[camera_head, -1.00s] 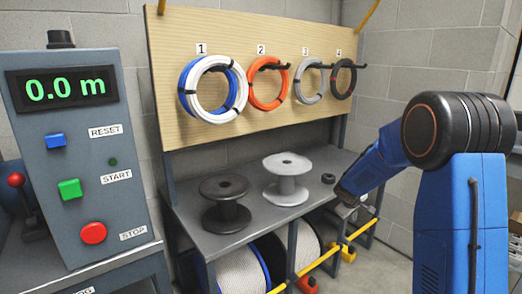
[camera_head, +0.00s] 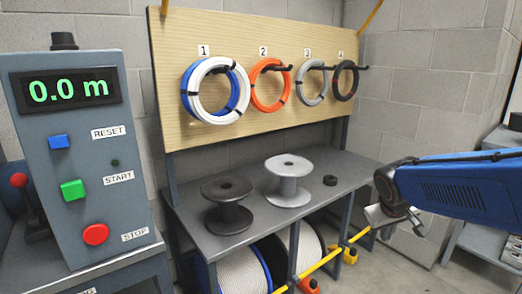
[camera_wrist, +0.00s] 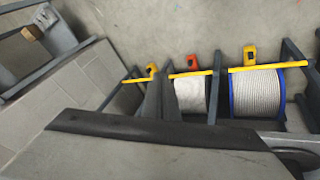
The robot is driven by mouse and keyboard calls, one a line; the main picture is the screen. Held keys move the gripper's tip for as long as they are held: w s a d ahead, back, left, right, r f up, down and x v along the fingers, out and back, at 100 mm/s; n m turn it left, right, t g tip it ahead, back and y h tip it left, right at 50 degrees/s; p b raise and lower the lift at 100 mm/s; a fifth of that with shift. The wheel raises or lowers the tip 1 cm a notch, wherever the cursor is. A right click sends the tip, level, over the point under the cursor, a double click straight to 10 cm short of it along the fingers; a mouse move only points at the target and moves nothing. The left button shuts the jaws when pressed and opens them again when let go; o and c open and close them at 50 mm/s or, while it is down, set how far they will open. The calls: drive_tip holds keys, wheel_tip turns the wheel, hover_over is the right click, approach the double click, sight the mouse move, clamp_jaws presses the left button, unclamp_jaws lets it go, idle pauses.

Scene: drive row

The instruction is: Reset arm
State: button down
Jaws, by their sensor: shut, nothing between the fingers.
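My arm reaches in from the right edge of the head view as a blue link with a dark joint at its end. My gripper (camera_head: 380,216), a small grey and dark end below that joint, is in free air just right of the workbench (camera_head: 345,168). It is shut and holds nothing. In the wrist view a long dark part crosses the lower picture, and the camera looks down at the floor and cable drums.
A dark spool (camera_head: 228,215), a grey spool (camera_head: 288,190) and a small black ring (camera_head: 330,180) stand on the bench. Cable coils hang on the board (camera_head: 300,30). A control console (camera_head: 105,220) reading 0.0 m is at left. White cable drums (camera_wrist: 255,92) sit under the bench.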

drive_tip(key=s+a+y, duration=0.1)
drive_tip(key=s+a, duration=0.2)
drive_tip(key=s, duration=0.7)
drive_tip(key=s+a+m+y, duration=0.1)
drive_tip(key=s+a+y, duration=0.1)
drive_tip(key=s, duration=0.9)
drive_tip(key=shift+a+f, duration=0.35)
drive_tip(key=shift+a, duration=0.5)
drive_tip(key=shift+s, duration=0.1)
